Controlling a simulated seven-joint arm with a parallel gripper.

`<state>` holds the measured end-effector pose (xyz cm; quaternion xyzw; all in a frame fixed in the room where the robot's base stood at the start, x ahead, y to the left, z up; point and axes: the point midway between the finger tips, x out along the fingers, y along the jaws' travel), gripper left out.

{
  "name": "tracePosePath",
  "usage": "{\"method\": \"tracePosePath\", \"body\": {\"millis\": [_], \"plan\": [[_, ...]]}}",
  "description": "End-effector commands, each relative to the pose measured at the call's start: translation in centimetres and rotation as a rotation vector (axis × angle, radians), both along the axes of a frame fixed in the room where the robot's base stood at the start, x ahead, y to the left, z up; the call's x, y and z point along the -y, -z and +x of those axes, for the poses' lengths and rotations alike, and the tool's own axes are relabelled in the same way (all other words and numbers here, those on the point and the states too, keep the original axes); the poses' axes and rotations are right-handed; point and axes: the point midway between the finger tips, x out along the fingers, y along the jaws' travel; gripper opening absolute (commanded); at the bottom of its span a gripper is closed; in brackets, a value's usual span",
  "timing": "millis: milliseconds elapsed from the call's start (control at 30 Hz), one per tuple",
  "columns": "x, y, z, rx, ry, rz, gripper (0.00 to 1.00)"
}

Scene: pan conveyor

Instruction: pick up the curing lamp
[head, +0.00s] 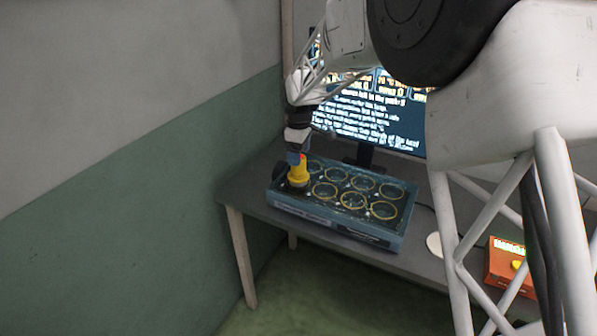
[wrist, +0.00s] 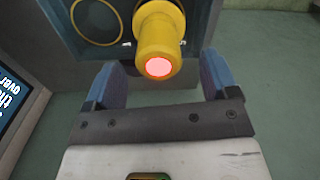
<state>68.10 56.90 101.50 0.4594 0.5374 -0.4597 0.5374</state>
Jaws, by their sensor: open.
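The curing lamp (head: 299,172) is a yellow, stepped cylinder at the left end of the blue tray in the head view. In the wrist view the lamp (wrist: 160,40) stands out toward the camera with a glowing pink-red end. My gripper (wrist: 163,78) is open, with one blue finger on each side of the lamp's near end. A gap shows between the lamp and each finger, and nothing is gripped. In the head view my gripper (head: 296,157) is over the top of the lamp and hides part of it.
The blue tray (head: 337,225) holds several yellow-rimmed round pans and sits on a grey table (head: 245,200). A lit monitor (head: 365,125) stands behind it. A white disc (head: 434,244) and an orange box (head: 505,266) are to the right. A green wall is at left.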

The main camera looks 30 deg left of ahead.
Motion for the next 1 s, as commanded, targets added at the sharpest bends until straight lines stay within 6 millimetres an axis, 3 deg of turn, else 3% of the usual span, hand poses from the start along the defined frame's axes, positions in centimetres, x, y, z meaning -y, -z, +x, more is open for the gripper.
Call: {"method": "tracePosePath", "body": {"millis": [367,800,1000], "plan": [[0.0,0.4,0.0,0.000,0.000,0.000,0.80],[-0.2,4.7,0.2,0.000,0.000,0.000,0.80],[-0.2,5.2,0.2,0.001,0.000,0.000,0.80]]}}
